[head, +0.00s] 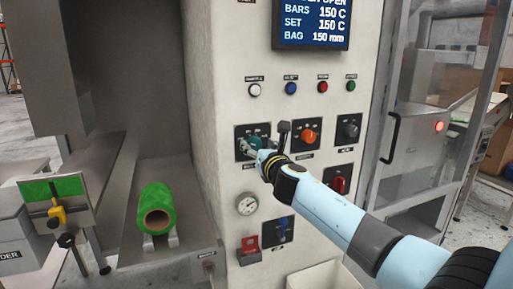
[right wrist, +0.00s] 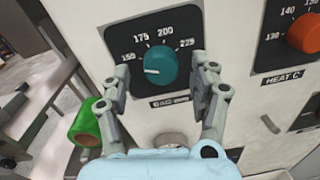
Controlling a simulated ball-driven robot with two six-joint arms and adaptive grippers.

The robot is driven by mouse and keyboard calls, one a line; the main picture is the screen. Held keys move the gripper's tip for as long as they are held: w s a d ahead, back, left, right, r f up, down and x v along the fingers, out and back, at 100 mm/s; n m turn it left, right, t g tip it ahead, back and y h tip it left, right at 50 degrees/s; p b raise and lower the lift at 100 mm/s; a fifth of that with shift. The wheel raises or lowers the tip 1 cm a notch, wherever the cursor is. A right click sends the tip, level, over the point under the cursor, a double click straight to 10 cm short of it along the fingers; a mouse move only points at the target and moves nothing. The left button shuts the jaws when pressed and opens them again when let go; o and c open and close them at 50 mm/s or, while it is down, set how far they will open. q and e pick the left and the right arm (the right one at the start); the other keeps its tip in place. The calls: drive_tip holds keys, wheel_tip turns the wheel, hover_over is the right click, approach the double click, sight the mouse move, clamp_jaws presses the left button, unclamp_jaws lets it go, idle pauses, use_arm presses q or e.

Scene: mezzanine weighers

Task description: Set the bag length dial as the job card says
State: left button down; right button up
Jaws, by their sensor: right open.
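The bag length dial is a teal knob (right wrist: 160,66) on a black plate marked 150, 175, 200 and 225. Its white pointer line points left, near 150. In the head view the teal knob (head: 256,143) is partly covered by my right gripper (head: 268,153). In the right wrist view my right gripper (right wrist: 166,76) is open, with one finger on each side of the knob and gaps between. The display (head: 311,23) reads BAG 150 mm. I cannot make out a job card. My left gripper is out of view.
An orange knob (head: 308,137) marked HEAT C, a black knob (head: 348,130) and a red knob (head: 339,184) sit close by. A row of small buttons (head: 291,88) is above, a gauge (head: 247,204) below. A green film roll (head: 157,196) lies left.

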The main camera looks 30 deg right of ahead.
drive_tip(key=shift+x, duration=0.9)
drive_tip(key=c, duration=1.1)
drive_tip(key=shift+c, duration=0.2)
